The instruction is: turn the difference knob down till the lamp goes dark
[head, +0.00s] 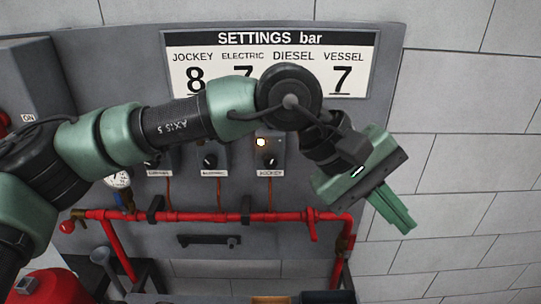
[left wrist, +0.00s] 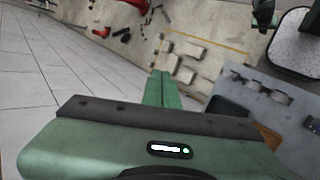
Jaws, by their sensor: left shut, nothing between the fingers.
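My left gripper (head: 405,222) is shut and empty, held out to the right of the panel over the grey wall. Its closed green fingers also show in the left wrist view (left wrist: 162,88), touching nothing. No label that reads "difference" is legible. My right gripper is not seen.
A settings board (head: 355,80) reads jockey 8 and vessel 7; my arm covers the diesel figure. A red pipe (head: 230,217) runs below the boxes, with a gauge (head: 117,179) at left. The wall right of the panel is clear.

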